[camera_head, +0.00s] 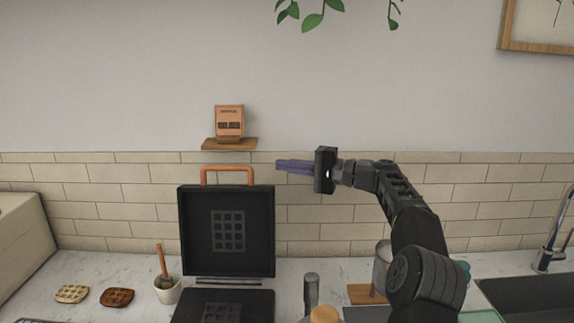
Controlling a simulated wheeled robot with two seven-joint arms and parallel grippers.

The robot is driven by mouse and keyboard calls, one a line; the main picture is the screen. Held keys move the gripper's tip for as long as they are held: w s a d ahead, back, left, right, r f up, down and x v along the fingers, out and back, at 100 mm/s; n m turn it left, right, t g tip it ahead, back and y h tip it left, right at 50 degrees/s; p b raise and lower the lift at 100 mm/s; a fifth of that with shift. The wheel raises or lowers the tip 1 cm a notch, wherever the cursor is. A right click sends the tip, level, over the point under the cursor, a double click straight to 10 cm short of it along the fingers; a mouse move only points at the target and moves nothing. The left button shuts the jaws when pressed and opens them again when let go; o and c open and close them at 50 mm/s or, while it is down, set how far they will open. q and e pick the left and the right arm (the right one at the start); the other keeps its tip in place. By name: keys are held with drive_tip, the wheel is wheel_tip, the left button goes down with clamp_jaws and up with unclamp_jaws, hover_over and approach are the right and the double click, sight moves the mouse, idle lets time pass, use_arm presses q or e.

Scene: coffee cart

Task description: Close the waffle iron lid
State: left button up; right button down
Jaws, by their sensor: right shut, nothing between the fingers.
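The black waffle iron stands open on the counter. Its lid (227,230) is upright, with a grid on the inner face and an orange handle (227,169) on the top edge. The lower plate (222,307) lies flat at the bottom of the view and is partly cut off. My right gripper (278,165) is shut and empty, its purple fingers pointing left. It is just right of the handle in the picture, at about the same height, with a visible gap. My left gripper is out of view.
Two waffles (72,293) and a pot with a wooden-handled tool (167,289) sit left of the iron. A dark cylinder (311,292) and a metal container (382,266) stand to the right. A wall shelf (229,144) holds a package. A sink (533,297) is far right.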

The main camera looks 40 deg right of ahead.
drive_tip(key=p+x, duration=0.3)
drive_tip(key=x, duration=0.4)
drive_tip(key=shift+w+a+r, duration=0.1)
drive_tip(key=shift+r, duration=0.1)
drive_tip(key=shift+w+a+f, duration=0.15)
drive_tip(key=shift+a, duration=0.1)
drive_tip(key=shift+s+a, duration=0.5)
drive_tip(key=shift+s, duration=0.25)
drive_tip(key=shift+s+a, duration=0.55)
drive_tip(key=shift+s, duration=0.25)
